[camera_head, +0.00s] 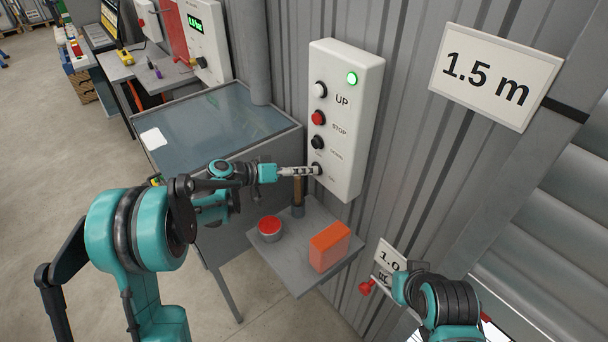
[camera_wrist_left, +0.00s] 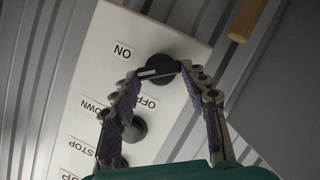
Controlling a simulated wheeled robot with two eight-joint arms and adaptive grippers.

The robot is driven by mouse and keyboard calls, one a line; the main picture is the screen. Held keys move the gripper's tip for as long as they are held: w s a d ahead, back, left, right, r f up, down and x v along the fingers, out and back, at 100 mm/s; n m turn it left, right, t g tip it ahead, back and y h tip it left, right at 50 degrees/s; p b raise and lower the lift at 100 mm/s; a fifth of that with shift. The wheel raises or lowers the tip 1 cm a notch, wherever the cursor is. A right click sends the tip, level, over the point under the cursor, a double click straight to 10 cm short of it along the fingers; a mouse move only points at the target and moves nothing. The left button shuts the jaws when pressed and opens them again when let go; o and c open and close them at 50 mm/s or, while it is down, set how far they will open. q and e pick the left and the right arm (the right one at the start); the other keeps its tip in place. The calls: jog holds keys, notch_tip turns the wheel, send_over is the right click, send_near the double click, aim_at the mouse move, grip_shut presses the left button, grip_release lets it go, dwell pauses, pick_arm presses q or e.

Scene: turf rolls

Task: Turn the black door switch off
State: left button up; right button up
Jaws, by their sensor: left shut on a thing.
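The black door switch (camera_wrist_left: 162,66) is a round knob between the ON and OFF labels on a white control box (camera_head: 340,110). In the head view it is at the bottom of the box, largely covered by my left gripper (camera_head: 312,170). In the left wrist view my left gripper (camera_wrist_left: 161,73) is shut on the knob, one fingertip on each side. A pale bar shows across the knob, but I cannot tell for certain which label it points to. My right gripper (camera_head: 378,282) is low at the right, away from the box, its jaws unclear.
Above the switch are a black DOWN button (camera_head: 318,143), a red STOP button (camera_head: 317,118), a white UP button (camera_head: 320,90) and a lit green lamp (camera_head: 352,78). Below, a small shelf (camera_head: 290,262) holds a red-topped round thing (camera_head: 270,228), an orange box (camera_head: 330,246) and a wooden-handled tool (camera_head: 298,195).

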pick_arm(q)
jog(key=shift+w+a+f+n+g+h+b, duration=0.1)
jog(key=shift+f+n+h+b, duration=0.1)
jog(key=shift+n+h+b, duration=0.75)
jog(key=shift+w+a+f+n+g+h+b, duration=0.1)
jog(key=shift+f+n+h+b, duration=0.25)
jog(key=shift+n+b, duration=1.05)
jog(key=shift+w+a+f+n+g+h+b, duration=0.1)
jog(key=shift+n+h+b, duration=0.6)
jog(key=shift+n, duration=1.05)
jog(key=shift+d, duration=0.1)
jog(key=o, duration=1.2)
jog(key=shift+c, duration=0.2)
